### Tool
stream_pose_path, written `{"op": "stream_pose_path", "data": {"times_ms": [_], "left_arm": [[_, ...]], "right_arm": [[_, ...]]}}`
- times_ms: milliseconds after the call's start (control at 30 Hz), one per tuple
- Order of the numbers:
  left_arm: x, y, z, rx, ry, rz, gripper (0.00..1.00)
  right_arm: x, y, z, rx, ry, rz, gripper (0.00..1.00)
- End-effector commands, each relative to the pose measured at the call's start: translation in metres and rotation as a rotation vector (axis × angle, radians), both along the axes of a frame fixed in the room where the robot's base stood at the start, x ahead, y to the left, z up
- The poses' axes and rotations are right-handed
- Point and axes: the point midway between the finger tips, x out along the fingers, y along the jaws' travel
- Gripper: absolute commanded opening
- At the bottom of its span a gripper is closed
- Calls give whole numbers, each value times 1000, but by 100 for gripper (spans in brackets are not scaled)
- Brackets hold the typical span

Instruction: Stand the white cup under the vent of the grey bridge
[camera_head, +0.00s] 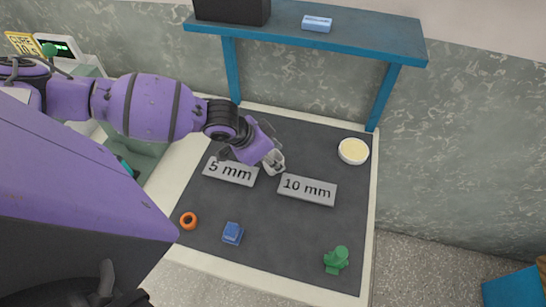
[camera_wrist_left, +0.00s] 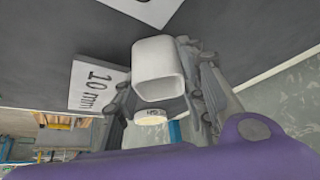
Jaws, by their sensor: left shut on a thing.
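My left gripper (camera_head: 270,160) is shut on a white, rounded-square cup (camera_wrist_left: 158,50) above the dark mat, near the inner ends of two grey plates. In the left wrist view the cup sits between the fingers (camera_wrist_left: 165,85), with a squarish end facing the camera. In the head view the cup is small and partly hidden by the fingers. I cannot make out a grey bridge with a vent in either view. A blue shelf on legs (camera_head: 340,38) spans the back of the mat. My right gripper is not in view.
Grey plates read "5 mm" (camera_head: 230,170) and "10 mm" (camera_head: 307,190). A bowl with cream-coloured contents (camera_head: 353,151) is at the right. An orange ring (camera_head: 189,221), a blue block (camera_head: 232,233) and a green figure (camera_head: 336,260) are in front. The mat's middle front is clear.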

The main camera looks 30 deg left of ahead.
Motion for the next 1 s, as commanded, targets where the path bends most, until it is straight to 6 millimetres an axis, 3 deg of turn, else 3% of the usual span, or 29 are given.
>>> {"op": "stream_pose_path", "data": {"times_ms": [67, 100, 233, 633, 1000], "left_arm": [[0, 0, -3, -1, 1, 0, 17], [0, 0, -3, 0, 0, 0, 41], [0, 0, -3, 0, 0, 0, 57], [-1, 1, 3, 1, -1, 0, 57], [-32, 21, 68, 3, -3, 0, 57]], "right_arm": [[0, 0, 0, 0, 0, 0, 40], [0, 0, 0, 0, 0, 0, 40], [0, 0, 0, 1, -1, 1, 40], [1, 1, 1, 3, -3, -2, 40], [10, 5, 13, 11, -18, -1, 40]]}}
